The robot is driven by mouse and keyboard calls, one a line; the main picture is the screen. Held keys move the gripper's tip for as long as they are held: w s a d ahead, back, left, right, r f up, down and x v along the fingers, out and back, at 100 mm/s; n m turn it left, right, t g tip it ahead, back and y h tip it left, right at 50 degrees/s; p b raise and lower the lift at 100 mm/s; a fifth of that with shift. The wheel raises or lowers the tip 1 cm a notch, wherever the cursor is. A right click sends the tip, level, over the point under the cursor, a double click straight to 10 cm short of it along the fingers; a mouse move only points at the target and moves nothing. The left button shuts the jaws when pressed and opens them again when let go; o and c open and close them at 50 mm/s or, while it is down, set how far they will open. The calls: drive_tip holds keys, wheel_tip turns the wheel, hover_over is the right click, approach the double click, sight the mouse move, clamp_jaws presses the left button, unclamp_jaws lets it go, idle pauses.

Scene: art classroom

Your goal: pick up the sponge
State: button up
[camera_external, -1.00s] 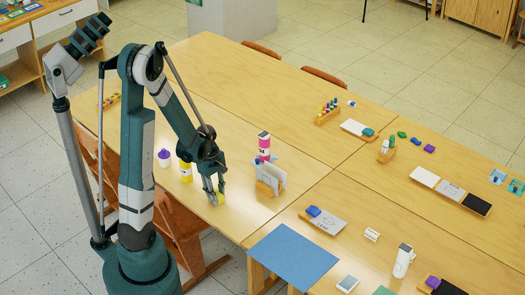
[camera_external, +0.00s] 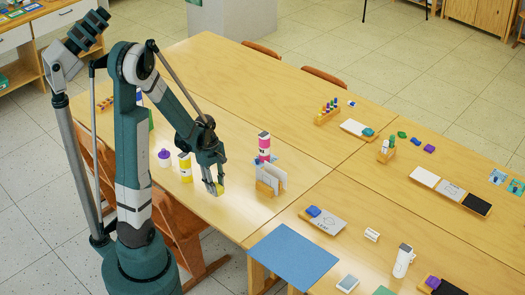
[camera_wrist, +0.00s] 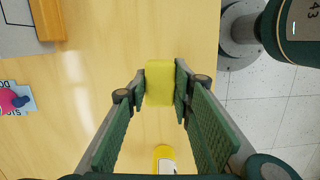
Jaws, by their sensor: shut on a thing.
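The yellow sponge (camera_wrist: 159,83) is between the fingertips of my gripper (camera_wrist: 160,88) in the wrist view, with a finger touching each side. In the external view my gripper (camera_external: 214,187) is shut on the sponge (camera_external: 220,190), and holds it a little above the near part of the table (camera_external: 225,211). A finger partly hides the sponge there.
A yellow bottle (camera_external: 185,168) and a white bottle with a purple cap (camera_external: 164,158) stand left of my gripper. A blue mat (camera_external: 298,256) lies at the front.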

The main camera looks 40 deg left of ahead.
drive_tip(key=shift+r+p, duration=0.65)
drive_tip(key=shift+r, duration=1.9)
